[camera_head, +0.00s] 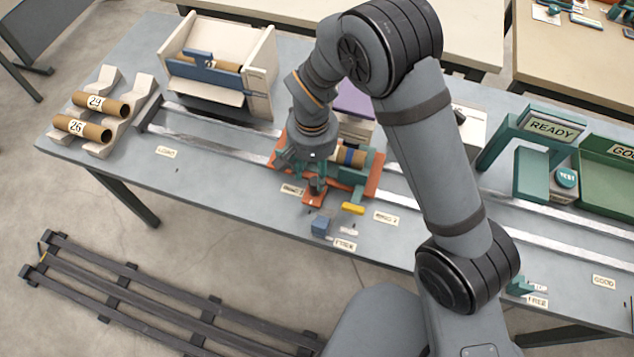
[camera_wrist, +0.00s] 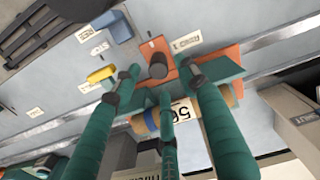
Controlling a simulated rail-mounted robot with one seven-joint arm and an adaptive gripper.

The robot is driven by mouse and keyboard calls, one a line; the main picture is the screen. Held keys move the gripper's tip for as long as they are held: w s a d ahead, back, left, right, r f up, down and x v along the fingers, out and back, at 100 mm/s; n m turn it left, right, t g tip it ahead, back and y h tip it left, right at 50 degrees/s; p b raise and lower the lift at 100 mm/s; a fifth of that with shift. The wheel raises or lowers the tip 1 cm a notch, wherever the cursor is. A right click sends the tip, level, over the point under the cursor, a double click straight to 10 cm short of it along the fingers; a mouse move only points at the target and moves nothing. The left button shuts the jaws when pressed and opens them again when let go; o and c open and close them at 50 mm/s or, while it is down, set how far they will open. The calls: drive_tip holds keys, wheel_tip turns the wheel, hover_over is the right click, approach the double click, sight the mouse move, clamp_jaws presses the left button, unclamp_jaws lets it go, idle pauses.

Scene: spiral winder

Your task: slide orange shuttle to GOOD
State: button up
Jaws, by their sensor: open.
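The orange shuttle (camera_head: 374,187) sits across the two metal rails near the middle of the table, partly hidden by my arm. It carries a brown tube (camera_head: 350,156) with a blue band. My gripper (camera_head: 315,182) is open over the shuttle's front tab. In the wrist view the open fingers (camera_wrist: 158,82) are spread around a dark round knob (camera_wrist: 157,66) on the orange shuttle (camera_wrist: 160,46); whether they touch it is unclear. The tube (camera_wrist: 183,112) lies behind the fingers. A GOOD label (camera_head: 604,281) is at the right, beside the front rail.
The rails (camera_head: 520,235) run right past a READY gate (camera_head: 550,127) and a green GOOD bin (camera_head: 612,175). A blue block (camera_head: 320,227) and a yellow piece (camera_head: 353,209) sit in front of the shuttle. A tube rack (camera_head: 103,148) and a wooden bin (camera_head: 258,85) stand left.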

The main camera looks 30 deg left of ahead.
sight(315, 182)
drive_tip(key=f+p, duration=0.1)
drive_tip(key=f, duration=0.5)
drive_tip(key=shift+d+f, duration=0.15)
drive_tip(key=shift+d, duration=0.05)
drive_tip(key=shift+c, duration=1.1)
drive_tip(key=c, duration=0.8)
clamp_jaws()
